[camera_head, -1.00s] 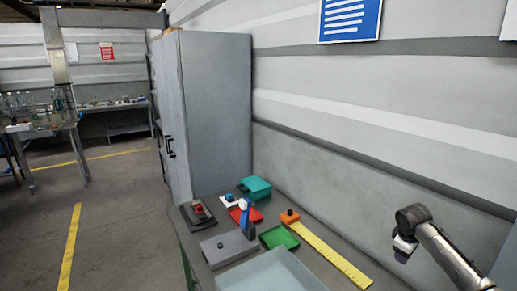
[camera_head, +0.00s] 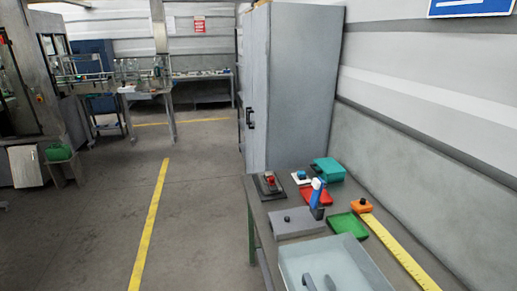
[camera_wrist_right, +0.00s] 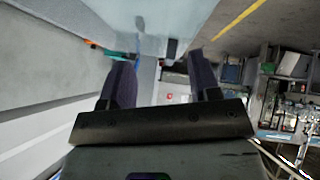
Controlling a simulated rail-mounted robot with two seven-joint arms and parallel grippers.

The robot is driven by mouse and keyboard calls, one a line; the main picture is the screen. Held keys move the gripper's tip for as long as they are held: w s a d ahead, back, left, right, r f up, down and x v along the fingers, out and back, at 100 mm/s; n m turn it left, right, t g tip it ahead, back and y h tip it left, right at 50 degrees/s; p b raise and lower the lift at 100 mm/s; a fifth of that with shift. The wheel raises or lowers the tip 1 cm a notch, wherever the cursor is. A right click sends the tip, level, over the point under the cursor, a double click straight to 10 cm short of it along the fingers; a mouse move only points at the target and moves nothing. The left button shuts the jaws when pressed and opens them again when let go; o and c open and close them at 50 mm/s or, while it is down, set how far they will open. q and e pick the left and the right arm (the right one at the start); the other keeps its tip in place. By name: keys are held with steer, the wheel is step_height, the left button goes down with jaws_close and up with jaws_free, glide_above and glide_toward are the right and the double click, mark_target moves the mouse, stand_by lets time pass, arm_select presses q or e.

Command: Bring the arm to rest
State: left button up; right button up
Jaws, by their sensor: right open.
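My right gripper (camera_wrist_right: 160,78) shows in the right wrist view with its two dark fingers spread apart and nothing between them. It is tilted, with a wall on the left of that picture and the floor and far benches on the right. Neither my right arm nor my left arm can be clearly made out in the head view. My left gripper is not in view.
A workbench at lower right holds a pale tray (camera_head: 350,260), a grey box (camera_head: 297,223), red (camera_head: 316,196) and green (camera_head: 349,226) trays, a teal box (camera_head: 329,170) and a yellow strip (camera_head: 400,252). A grey cabinet (camera_head: 310,90) stands behind. The floor at left is open.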

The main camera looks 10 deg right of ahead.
steer(key=s+a+f+g, duration=0.1)
steer(key=s+f, duration=0.3)
steer(key=s, duration=0.1)
steer(key=s+a+f+g, duration=0.1)
steer(key=s+f+g, duration=0.1)
steer(key=s, duration=0.4)
steer(key=s+a+f+m+g+y, duration=0.1)
steer(key=s+a+f+g, duration=0.1)
steer(key=s+f, duration=0.3)
steer(key=shift+s+f, duration=0.15)
steer(key=shift+f, duration=0.15)
step_height(320, 180, up, 27)
steer(key=p, duration=2.6)
steer(key=shift+w+p, duration=0.4)
steer(key=shift+d, duration=0.1)
